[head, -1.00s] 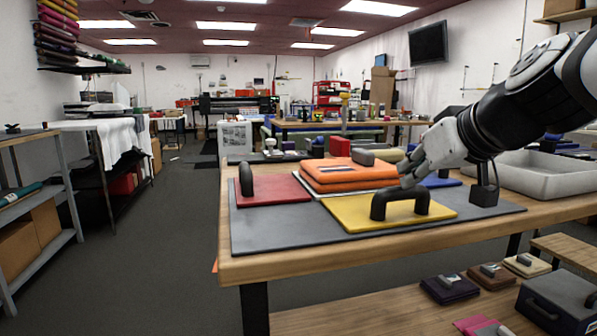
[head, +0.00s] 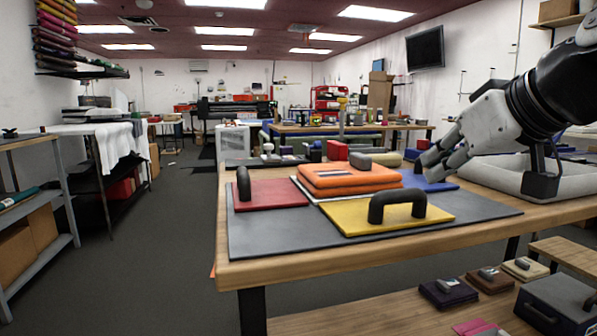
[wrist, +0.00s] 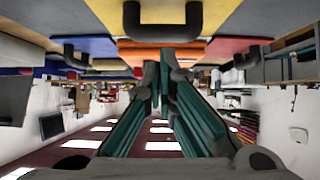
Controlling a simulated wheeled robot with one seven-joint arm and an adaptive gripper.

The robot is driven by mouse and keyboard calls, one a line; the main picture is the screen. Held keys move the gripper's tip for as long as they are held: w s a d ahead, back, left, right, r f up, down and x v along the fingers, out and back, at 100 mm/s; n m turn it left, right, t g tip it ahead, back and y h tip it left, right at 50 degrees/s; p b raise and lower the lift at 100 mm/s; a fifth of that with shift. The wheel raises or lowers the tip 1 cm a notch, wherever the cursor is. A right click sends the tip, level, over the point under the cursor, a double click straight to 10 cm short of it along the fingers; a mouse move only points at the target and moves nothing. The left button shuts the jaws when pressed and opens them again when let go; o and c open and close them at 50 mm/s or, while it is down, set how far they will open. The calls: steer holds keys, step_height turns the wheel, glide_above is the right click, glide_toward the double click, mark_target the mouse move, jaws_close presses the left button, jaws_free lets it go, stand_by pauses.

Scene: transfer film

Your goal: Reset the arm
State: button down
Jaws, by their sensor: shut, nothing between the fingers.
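My gripper (head: 432,168) is at the right of the head view, above the table and to the right of the yellow board's handle, apart from it. Its fingers are shut with nothing between them. In the wrist view, which is upside down, the closed fingers (wrist: 165,75) reach toward the orange stack. The yellow board (head: 360,218) with a black arched handle (head: 397,203) lies on a grey mat (head: 270,238). The red board (head: 275,194) and the folded orange stack (head: 345,178) lie beside it. A blue board (head: 425,182) shows partly behind my gripper.
The wooden table (head: 350,264) fills the middle and right. A grey tray (head: 495,176) stands at the right behind my arm. A lower shelf (head: 390,312) holds several small boards and a dark box (head: 558,303). The floor to the left is clear.

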steer(key=a+v, duration=0.1)
steer(key=v, duration=0.3)
steer(key=s+a+f+g, duration=0.45)
steer(key=s+f, duration=0.45)
steer(key=f, duration=0.4)
steer(key=s+d+f+m+g+h, duration=0.1)
steer(key=s+f+m+g+h, duration=0.15)
steer(key=s+f+g, duration=0.75)
steer(key=s+r+t+p, duration=0.2)
steer(key=r+t+p, duration=0.2)
steer(key=r+p, duration=1.2)
steer(key=s+r+t+p, duration=0.3)
steer(key=r+t+p, duration=0.1)
steer(key=r+p, duration=1.2)
steer(key=shift+d+r+p, duration=0.15)
steer(key=shift+r+p, duration=0.05)
steer(key=shift+p, duration=0.1)
